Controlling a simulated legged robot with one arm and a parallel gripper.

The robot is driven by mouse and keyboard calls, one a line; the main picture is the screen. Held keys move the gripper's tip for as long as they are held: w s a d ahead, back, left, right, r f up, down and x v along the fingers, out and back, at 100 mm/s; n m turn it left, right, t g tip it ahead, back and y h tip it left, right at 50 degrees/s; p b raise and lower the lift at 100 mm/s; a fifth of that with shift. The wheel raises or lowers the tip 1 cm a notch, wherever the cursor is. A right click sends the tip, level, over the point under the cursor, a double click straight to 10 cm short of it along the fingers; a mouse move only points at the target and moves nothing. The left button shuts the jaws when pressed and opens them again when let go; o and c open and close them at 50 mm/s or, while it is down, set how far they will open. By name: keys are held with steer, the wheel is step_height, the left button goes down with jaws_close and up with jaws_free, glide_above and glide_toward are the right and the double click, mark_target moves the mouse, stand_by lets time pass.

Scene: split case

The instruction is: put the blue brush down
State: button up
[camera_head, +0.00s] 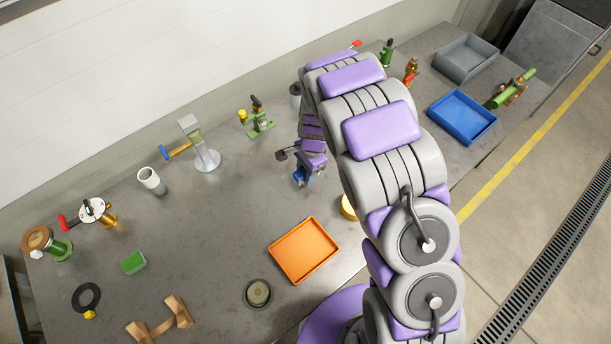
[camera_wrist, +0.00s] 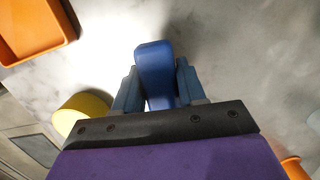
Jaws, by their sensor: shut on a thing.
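The blue brush (camera_wrist: 155,68) is between the two blue-grey fingers of my gripper (camera_wrist: 156,84) in the wrist view. The fingers are shut on it from both sides, and its rounded blue end points away from the wrist. In the head view my gripper (camera_head: 303,178) is over the middle of the grey table, left of my arm. Only a small blue patch shows there, so brush and fingers are hard to tell apart. Bare table surface shows around the brush in the wrist view. I cannot tell whether the brush touches the table.
An orange tray (camera_head: 303,250) and a yellow round thing (camera_head: 347,208) are near the front edge; the yellow one is close to my gripper in the wrist view (camera_wrist: 82,112). A green clamp (camera_head: 260,123) stands behind. A blue tray (camera_head: 462,117) is right.

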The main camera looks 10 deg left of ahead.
steer(key=shift+w+a+f, duration=0.1)
steer(key=shift+f, duration=1.45)
steer(key=shift+f, duration=0.55)
